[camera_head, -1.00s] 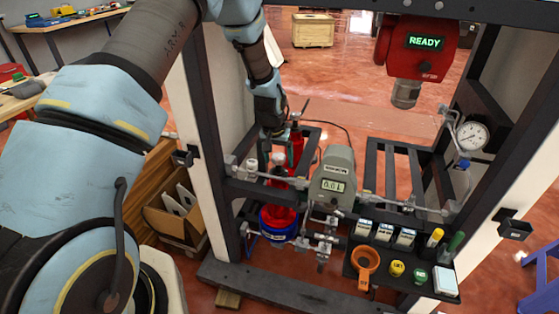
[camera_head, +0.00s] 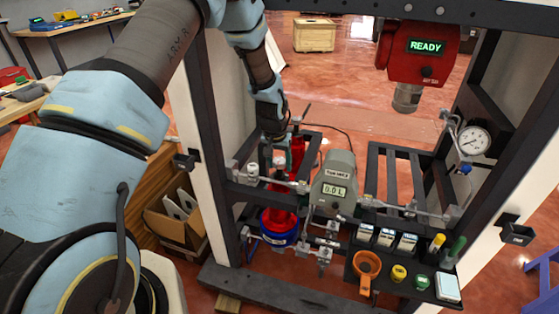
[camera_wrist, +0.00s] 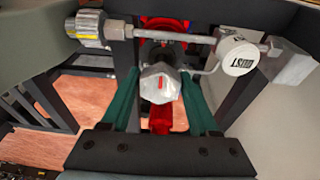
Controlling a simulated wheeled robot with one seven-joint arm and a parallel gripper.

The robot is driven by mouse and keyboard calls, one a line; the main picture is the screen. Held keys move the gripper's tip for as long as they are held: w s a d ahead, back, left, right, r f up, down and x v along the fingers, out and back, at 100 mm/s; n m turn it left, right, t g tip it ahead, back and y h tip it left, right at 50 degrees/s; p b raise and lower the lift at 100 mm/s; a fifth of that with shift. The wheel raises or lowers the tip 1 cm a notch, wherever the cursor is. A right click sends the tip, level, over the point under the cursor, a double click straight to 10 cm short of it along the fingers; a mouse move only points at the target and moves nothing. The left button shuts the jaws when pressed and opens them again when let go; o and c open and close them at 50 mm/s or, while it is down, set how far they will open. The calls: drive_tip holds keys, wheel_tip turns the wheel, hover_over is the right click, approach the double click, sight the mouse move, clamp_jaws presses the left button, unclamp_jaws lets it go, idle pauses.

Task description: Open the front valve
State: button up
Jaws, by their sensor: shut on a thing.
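The valve knob (camera_wrist: 158,84) is a silver, many-sided cap with a red mark, in the middle of the wrist view. My gripper (camera_wrist: 158,78) has its two green fingers on either side of the knob and is shut on it. In the head view my gripper (camera_head: 276,158) points down onto the pipe line left of the grey meter (camera_head: 334,180), and its fingers partly hide the knob. The meter display seems to read 0.0 L.
A white round cap marked TSURT or similar (camera_wrist: 239,58) is close to my right finger in the wrist view. A second red cylinder (camera_head: 298,146) stands behind. The pressure gauge (camera_head: 473,141) and red READY unit (camera_head: 420,50) are at right. Dark frame posts surround the work area.

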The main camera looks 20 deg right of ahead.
drive_tip(key=shift+s+n, duration=0.1)
drive_tip(key=shift+n, duration=1)
clamp_jaws()
drive_tip(key=shift+n+y, duration=0.3)
drive_tip(key=shift+n, duration=0.3)
drive_tip(key=n, duration=0.3)
drive_tip(key=shift+n+t+y, duration=0.3)
drive_tip(key=shift+n+p, duration=0.3)
drive_tip(key=shift+n, duration=0.3)
drive_tip(key=shift+n+y, duration=0.3)
drive_tip(key=shift+n, duration=0.8)
